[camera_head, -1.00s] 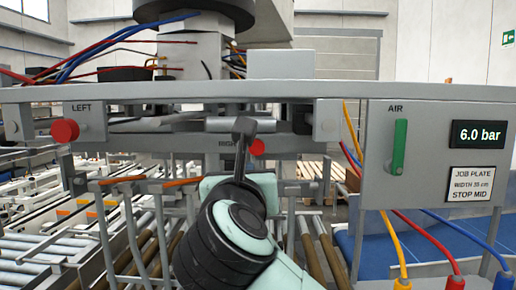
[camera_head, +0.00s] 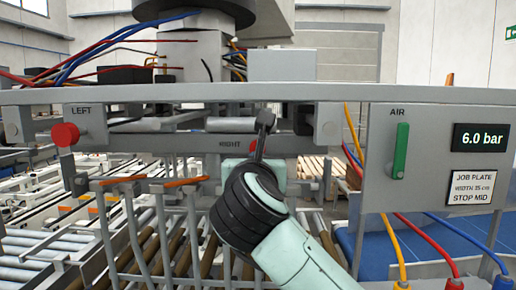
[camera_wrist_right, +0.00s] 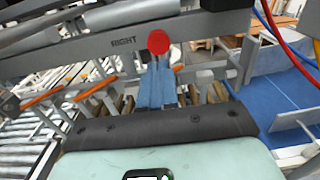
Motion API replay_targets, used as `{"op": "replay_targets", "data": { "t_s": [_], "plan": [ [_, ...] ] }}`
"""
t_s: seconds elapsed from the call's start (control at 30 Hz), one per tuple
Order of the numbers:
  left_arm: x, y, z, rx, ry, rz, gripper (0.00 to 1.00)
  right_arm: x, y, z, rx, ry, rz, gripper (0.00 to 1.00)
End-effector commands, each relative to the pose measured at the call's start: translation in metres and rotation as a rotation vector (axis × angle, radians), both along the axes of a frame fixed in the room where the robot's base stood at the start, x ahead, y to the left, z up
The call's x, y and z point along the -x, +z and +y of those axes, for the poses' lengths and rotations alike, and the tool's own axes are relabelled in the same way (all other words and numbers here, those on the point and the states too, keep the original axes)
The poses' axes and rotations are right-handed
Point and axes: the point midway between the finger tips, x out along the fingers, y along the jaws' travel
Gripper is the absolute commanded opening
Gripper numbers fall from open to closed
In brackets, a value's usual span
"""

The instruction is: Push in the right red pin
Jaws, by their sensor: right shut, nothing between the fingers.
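The right red pin (camera_head: 254,146) sits on the grey beam beside the label RIGHT, partly covered by my right gripper in the head view. In the right wrist view the red pin (camera_wrist_right: 158,41) stands out round and clear, directly beyond the fingertips. My left gripper is not in view.
Another red pin (camera_head: 65,134) stands under the label LEFT. An air panel with a green lever (camera_head: 400,150) and a 6.0 bar display (camera_head: 481,137) is at the right, with coloured hoses below. Orange-topped bars (camera_head: 186,182) and rollers lie lower left.

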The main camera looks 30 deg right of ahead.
Motion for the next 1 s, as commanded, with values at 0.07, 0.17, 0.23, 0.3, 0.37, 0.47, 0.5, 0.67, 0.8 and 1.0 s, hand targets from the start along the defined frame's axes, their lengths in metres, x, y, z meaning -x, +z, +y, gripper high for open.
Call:
{"op": "replay_targets", "data": {
  "t_s": [0.07,0.17,0.23,0.3,0.37,0.47,0.5,0.67,0.8,1.0],
  "plan": [
    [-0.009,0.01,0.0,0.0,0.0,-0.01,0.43,-0.016,0.004,-0.01,0.001,-0.004,-0.001,0.0],
    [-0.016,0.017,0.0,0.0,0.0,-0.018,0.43,-0.032,0.004,-0.02,0.0,-0.004,-0.001,0.0],
    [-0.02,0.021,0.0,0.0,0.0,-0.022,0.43,-0.041,0.004,-0.026,0.0,-0.003,-0.002,0.0],
    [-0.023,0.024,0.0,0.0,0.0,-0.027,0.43,-0.048,0.003,-0.03,0.0,-0.003,-0.001,0.0],
    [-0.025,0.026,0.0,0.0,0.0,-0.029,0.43,-0.053,0.003,-0.033,0.0,-0.001,-0.002,0.0],
    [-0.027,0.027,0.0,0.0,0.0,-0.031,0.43,-0.058,0.002,-0.036,0.0,-0.001,-0.002,0.0],
    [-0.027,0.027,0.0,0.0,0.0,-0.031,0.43,-0.059,0.001,-0.037,0.0,-0.001,-0.001,0.0],
    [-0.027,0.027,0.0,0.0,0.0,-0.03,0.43,-0.06,0.0,-0.037,-0.001,0.0,-0.001,0.0],
    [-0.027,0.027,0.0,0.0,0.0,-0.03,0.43,-0.059,0.0,-0.037,0.0,0.0,0.0,0.0],
    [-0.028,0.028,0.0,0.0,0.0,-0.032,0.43,-0.06,0.0,-0.046,0.001,-0.002,0.001,0.0]
  ]
}}
